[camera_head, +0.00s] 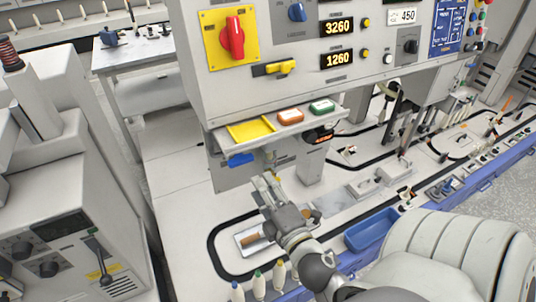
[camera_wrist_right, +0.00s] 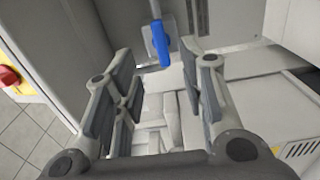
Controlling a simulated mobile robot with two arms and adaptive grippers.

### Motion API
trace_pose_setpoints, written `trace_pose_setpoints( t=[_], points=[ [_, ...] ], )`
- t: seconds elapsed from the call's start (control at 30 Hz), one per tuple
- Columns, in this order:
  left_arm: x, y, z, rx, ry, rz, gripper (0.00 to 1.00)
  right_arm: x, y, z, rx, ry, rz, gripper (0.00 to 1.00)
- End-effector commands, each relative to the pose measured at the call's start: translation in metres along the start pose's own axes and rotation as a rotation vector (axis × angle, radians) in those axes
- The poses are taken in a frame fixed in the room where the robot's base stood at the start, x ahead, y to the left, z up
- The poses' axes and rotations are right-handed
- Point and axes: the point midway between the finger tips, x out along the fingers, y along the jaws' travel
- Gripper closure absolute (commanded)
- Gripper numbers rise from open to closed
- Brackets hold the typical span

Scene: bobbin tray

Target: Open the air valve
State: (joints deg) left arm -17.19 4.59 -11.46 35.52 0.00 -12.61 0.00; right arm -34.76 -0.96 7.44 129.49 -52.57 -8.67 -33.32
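A blue lever handle (camera_head: 240,160), which looks like the air valve's, sits below the shelf at the lower left of the grey control cabinet (camera_head: 222,108). In the head view it lies roughly sideways. In the right wrist view the blue handle (camera_wrist_right: 160,42) shows ahead of the fingers, near the top middle. My right gripper (camera_head: 268,178) is just below and right of the handle in the head view. In the wrist view its fingers (camera_wrist_right: 157,62) are spread apart with nothing between them. I cannot tell whether they touch the handle. My left gripper is not in view.
The cabinet carries a red rotary switch (camera_head: 232,38) on a yellow plate and a yellow lever (camera_head: 280,67). Its shelf above my gripper holds a yellow tray (camera_head: 251,131). Below are a blue bin (camera_head: 371,231) and several bobbins. A grey machine (camera_head: 75,255) stands at left.

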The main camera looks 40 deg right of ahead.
Motion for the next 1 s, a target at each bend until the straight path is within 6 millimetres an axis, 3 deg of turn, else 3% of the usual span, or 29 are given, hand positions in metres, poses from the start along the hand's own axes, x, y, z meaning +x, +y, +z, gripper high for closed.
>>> trace_pose_setpoints(
  t=[0.23, 0.83, 0.93, 1.0],
  points=[
    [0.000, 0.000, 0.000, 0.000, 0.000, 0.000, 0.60, -0.017, 0.000, 0.001, -0.001, -0.002, 0.000, 0.62],
    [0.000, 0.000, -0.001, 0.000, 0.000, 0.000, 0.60, -0.017, -0.001, 0.000, 0.001, 0.000, -0.002, 0.62],
    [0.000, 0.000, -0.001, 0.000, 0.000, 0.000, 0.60, -0.016, -0.015, -0.002, 0.026, 0.004, -0.028, 0.62],
    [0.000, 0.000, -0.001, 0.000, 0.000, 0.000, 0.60, -0.014, -0.039, -0.006, 0.070, 0.009, -0.072, 0.62]
  ],
)
